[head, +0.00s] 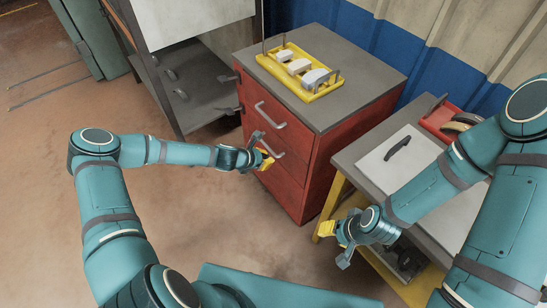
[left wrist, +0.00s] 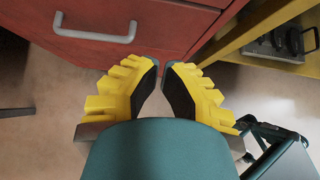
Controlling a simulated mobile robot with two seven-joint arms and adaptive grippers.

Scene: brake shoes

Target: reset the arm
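My left gripper (head: 262,152) hangs in front of the red drawer cabinet (head: 312,176), near its handles, and holds nothing. In the left wrist view its two yellow fingers (left wrist: 163,82) stand apart with an empty gap between their dark pads. My right gripper (head: 337,245) is beside the yellow-legged workbench (head: 328,210), with its fingers spread and nothing between them. My left arm (head: 100,190) is bent out to the left, and my right arm (head: 500,210) reaches in from the right over the bench.
A yellow tray (head: 324,92) with several pale blocks stands on the cabinet top. The bench carries a white panel with a black handle (head: 397,148) and a red bin (head: 440,118) with round parts. A grey cabinet (head: 195,95) stands behind left. The floor at left is clear.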

